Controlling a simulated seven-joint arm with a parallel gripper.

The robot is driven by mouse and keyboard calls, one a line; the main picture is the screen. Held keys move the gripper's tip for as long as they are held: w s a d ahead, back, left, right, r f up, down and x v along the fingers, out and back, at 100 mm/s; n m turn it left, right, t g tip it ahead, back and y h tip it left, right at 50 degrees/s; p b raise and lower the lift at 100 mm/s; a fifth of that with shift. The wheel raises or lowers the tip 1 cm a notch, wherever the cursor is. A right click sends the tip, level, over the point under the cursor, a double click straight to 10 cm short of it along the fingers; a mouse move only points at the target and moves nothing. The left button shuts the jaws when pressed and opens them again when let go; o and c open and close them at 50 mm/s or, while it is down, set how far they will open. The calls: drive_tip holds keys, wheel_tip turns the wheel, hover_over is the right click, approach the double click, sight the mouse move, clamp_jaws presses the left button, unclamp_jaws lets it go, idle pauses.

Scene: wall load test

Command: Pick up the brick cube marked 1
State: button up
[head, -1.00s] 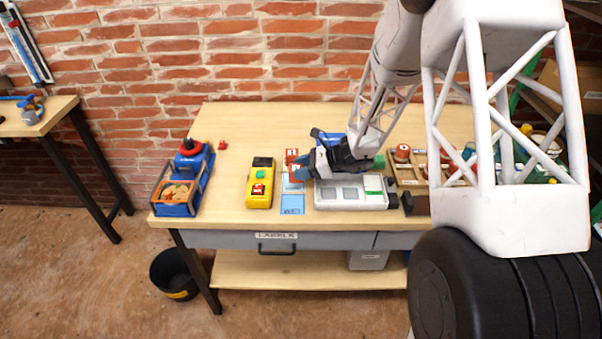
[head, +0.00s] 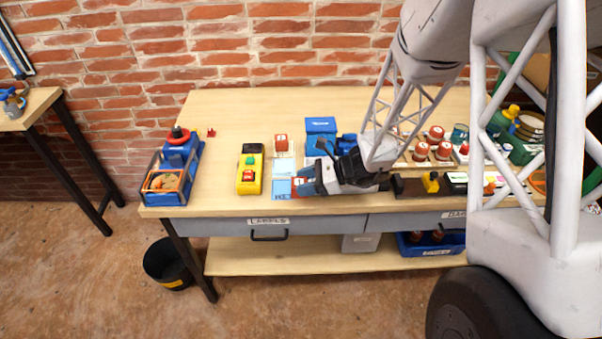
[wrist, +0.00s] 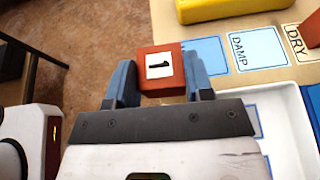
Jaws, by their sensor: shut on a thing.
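The brick cube marked 1 (wrist: 161,70) is red-brown with a white label, in the wrist view. The blue fingers of my gripper (wrist: 158,82) are shut on its two sides. In the head view my gripper (head: 304,181) is over the front part of the table, by the lower end of the card strip. The cube's red (head: 299,187) shows only in part there. How high it is above the table is hard to tell. Another red cube (head: 281,143) stands at the far end of the strip, on the card side marked DRY in the wrist view.
The blue DAMP card (wrist: 257,55) lies right of the cube. A white tray (wrist: 284,108) lies under my gripper's right side. A yellow control box (head: 249,171) stands left of the strip. A blue device (head: 180,165) is at the table's left end. Jars and red-topped things crowd the right.

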drive_tip(key=shift+s+d, duration=0.2)
drive_tip(key=shift+s, duration=0.5)
idle(0.3)
